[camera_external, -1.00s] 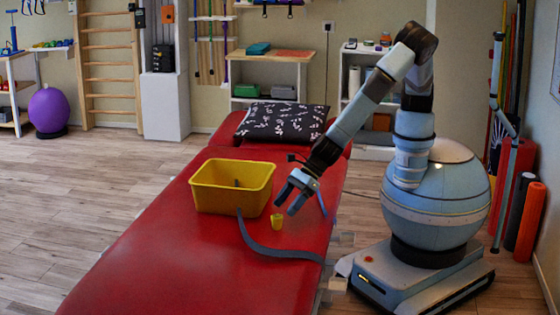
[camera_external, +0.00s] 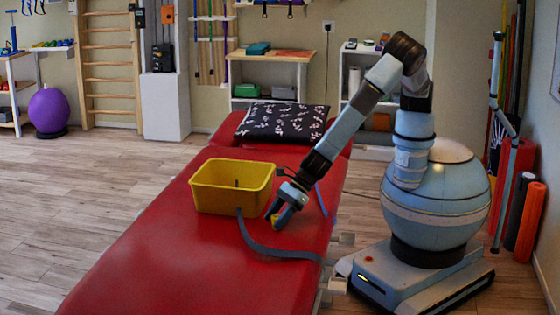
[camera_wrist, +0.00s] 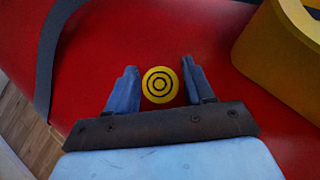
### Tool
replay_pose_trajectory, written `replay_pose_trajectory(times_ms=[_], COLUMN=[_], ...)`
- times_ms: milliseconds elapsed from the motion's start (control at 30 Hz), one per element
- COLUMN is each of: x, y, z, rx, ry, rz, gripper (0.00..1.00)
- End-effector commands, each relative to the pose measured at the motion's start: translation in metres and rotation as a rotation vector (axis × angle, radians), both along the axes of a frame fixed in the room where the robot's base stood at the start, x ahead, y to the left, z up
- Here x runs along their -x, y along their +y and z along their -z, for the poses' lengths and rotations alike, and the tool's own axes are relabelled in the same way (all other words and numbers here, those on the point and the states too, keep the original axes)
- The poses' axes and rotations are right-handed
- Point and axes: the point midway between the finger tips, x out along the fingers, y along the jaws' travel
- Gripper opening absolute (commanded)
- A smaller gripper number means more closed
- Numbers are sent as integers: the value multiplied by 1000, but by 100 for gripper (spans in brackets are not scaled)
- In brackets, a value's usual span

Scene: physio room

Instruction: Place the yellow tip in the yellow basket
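The yellow tip (camera_wrist: 159,85) stands on the red treatment table, its round face with dark rings toward the wrist camera. My gripper (camera_wrist: 160,82) is down around it, one blue finger on each side. The fingers look open, with a narrow gap beside the tip. In the external view my gripper (camera_external: 280,219) mostly hides the tip (camera_external: 274,216). The yellow basket (camera_external: 215,201) stands on the table just left of my gripper. Part of the basket (camera_wrist: 280,72) shows at the upper right of the wrist view.
A grey strap (camera_external: 264,248) runs from the basket's front across the red table (camera_external: 180,255) to its right edge. A dark patterned pillow (camera_external: 282,122) lies at the table's far end. The table's near part is clear.

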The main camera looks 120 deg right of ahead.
Motion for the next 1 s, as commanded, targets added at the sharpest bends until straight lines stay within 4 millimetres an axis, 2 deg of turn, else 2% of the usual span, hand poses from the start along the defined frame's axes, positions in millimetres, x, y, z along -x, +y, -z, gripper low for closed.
replay_pose_trajectory(times_ms=[67,433,767,933,1000], x=[0,0,0,0,11], y=[0,0,0,0,-1], z=[0,0,-8,-33,-44], rx=[0,0,-2,-2,-1], ry=[0,0,-1,-2,-1], rz=[0,0,1,1,-1], gripper=[44,9,9,9,9])
